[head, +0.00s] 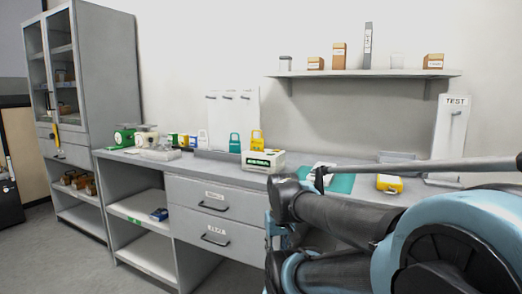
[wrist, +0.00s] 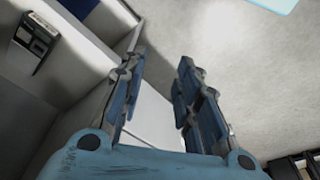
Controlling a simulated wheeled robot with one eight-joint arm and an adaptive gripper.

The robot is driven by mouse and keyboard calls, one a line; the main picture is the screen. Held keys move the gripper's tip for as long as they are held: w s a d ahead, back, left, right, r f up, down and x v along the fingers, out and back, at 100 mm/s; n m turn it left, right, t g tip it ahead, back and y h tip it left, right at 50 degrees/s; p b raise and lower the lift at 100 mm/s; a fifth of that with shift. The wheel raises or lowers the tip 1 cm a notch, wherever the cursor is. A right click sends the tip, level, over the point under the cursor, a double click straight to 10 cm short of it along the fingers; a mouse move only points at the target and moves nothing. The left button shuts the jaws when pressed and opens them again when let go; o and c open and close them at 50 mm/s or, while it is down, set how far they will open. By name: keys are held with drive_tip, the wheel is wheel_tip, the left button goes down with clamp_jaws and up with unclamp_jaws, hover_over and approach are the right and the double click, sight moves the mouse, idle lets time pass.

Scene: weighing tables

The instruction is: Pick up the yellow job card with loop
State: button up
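A yellow card with a loop-shaped top (head: 257,141) stands upright at the back of the long grey bench in the head view. It is just right of a green card of like shape (head: 235,143) and behind a white boxy device with a green display (head: 263,161). My gripper (wrist: 163,62) is open in the wrist view, with nothing between its fingers. The yellow card is not recognisable in the wrist view. In the head view my arm fills the lower right, and my fingers cannot be made out there.
The bench (head: 130,156) holds green and cream scales at left, a teal mat (head: 341,183) and a yellow box (head: 390,184) at right. A wall shelf (head: 365,74) carries small boxes. A tall cabinet (head: 105,65) stands at left. Open floor lies at lower left.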

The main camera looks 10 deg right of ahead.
drive_tip(key=shift+w, duration=0.1)
drive_tip(key=w+a+r+n+t+y, duration=0.15)
drive_tip(key=w+r+n+y, duration=0.4)
drive_tip(key=w+r, duration=1.3)
drive_tip(key=w+d+r+n+t+y, duration=0.4)
drive_tip(key=w+d+r+n+y, duration=0.15)
drive_tip(key=w+d+r, duration=0.95)
approach(253, 142)
drive_tip(key=x, duration=0.4)
drive_tip(key=shift+w+f, duration=0.15)
drive_tip(key=shift+f, duration=0.15)
drive_tip(key=shift+x, duration=2.9)
drive_tip(key=shift+w+r, duration=0.15)
clamp_jaws()
